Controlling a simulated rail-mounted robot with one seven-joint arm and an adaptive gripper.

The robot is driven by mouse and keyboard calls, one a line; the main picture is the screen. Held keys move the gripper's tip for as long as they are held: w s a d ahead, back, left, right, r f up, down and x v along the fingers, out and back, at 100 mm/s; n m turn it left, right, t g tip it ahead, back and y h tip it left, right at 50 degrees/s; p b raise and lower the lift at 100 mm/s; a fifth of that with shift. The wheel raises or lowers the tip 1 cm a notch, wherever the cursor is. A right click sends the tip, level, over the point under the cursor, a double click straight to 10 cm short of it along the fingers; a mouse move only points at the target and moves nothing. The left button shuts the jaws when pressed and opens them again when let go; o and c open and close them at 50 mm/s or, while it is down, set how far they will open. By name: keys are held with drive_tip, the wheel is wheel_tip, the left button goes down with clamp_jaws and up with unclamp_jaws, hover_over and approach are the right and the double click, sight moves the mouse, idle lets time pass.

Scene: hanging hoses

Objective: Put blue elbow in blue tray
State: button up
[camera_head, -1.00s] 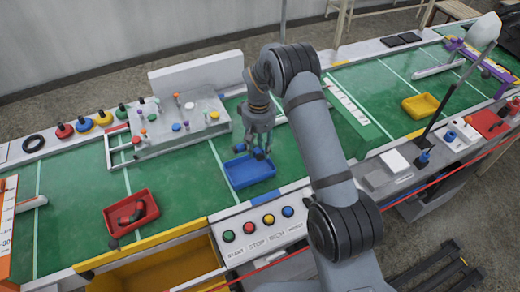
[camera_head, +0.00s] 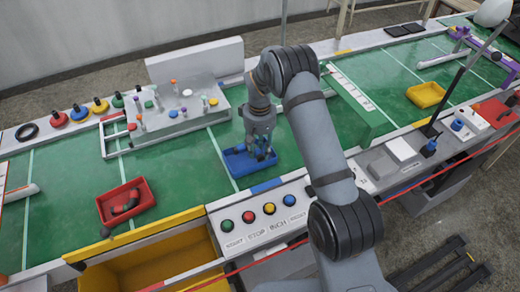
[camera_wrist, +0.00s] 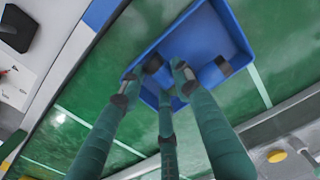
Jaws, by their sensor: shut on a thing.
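The blue tray (camera_head: 236,170) sits on the green bench in front of my gripper (camera_head: 262,154). The fingers reach down over the tray in the head view. In the wrist view the tray (camera_wrist: 190,32) lies beyond the fingertips. The blue elbow (camera_wrist: 210,75), with dark end collars, shows between and beyond the fingertips (camera_wrist: 160,92), against the tray. My gripper is shut on the elbow. Its blue blends with the tray, and the fingers hide part of it. I cannot tell whether it touches the tray floor.
A red tray (camera_head: 107,209) with dark fittings stands at the left. A yellow tray (camera_head: 426,95) is far right. A metal rack (camera_head: 165,122) with coloured knobs stands behind, and a button panel (camera_head: 262,217) is in front.

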drive_tip(key=shift+s+f, duration=0.25)
drive_tip(key=shift+f, duration=0.1)
drive_tip(key=o, duration=1)
drive_tip(key=shift+c, duration=0.2)
drive_tip(key=o, duration=0.4)
drive_tip(key=shift+w+f, duration=0.2)
drive_tip(key=shift+w, duration=0.05)
drive_tip(key=shift+c, duration=0.2)
drive_tip(key=shift+s+r, duration=0.1)
drive_tip(key=shift+r, duration=0.1)
